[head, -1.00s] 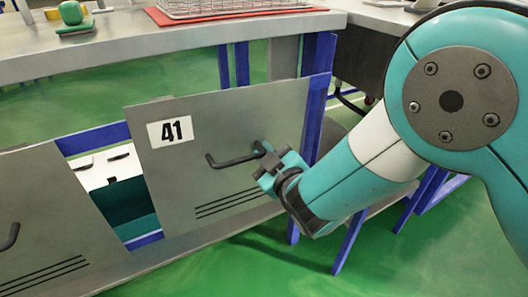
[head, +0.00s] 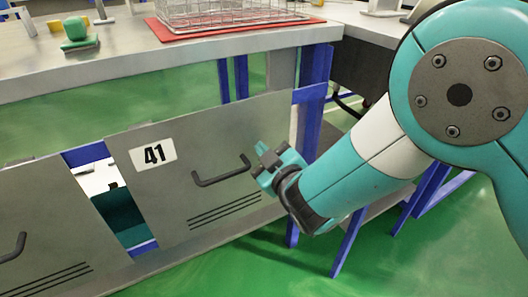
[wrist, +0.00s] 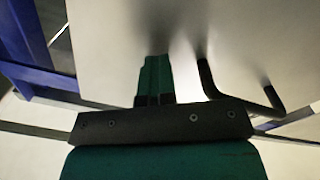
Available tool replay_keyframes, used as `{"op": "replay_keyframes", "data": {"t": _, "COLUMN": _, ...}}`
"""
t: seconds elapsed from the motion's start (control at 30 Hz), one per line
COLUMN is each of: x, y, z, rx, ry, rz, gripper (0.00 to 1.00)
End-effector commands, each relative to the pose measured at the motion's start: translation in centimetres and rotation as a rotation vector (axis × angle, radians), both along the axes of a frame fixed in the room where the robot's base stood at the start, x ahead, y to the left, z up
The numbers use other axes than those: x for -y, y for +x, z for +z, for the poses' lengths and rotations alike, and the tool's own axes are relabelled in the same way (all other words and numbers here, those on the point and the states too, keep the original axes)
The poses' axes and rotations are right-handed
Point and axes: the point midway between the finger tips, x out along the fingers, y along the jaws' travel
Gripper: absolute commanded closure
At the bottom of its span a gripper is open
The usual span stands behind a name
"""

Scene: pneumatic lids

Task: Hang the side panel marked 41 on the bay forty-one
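The grey side panel marked 41 (head: 225,135) stands upright across the bay beneath the bench, tilted in the head view. Its white number plate (head: 153,153) is at the upper left and its dark bar handle (head: 221,172) at the right. My gripper (head: 268,157) is just right of the handle, apart from it and empty. In the wrist view the handle (wrist: 240,90) lies to the right of my green fingers (wrist: 155,80), which are together. The panel face (wrist: 110,50) fills much of that view. How the panel's rear meets the frame is hidden.
Another grey panel (head: 45,215) stands at the left, with a gap showing a teal and white interior (head: 115,205). A blue post (head: 312,120) is right of panel 41. A wire basket (head: 235,12) on a red mat (head: 190,36) and a green object (head: 77,33) are on the bench.

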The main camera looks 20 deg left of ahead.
Motion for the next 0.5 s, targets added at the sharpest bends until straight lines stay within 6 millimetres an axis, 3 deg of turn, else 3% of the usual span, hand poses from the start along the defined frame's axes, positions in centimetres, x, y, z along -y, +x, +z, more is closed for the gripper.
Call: {"op": "replay_keyframes", "data": {"t": 0.5, "x": 0.29, "y": -0.24, "z": -0.03, "rx": -0.002, "ry": -0.003, "rz": 0.0, "gripper": 1.0}}
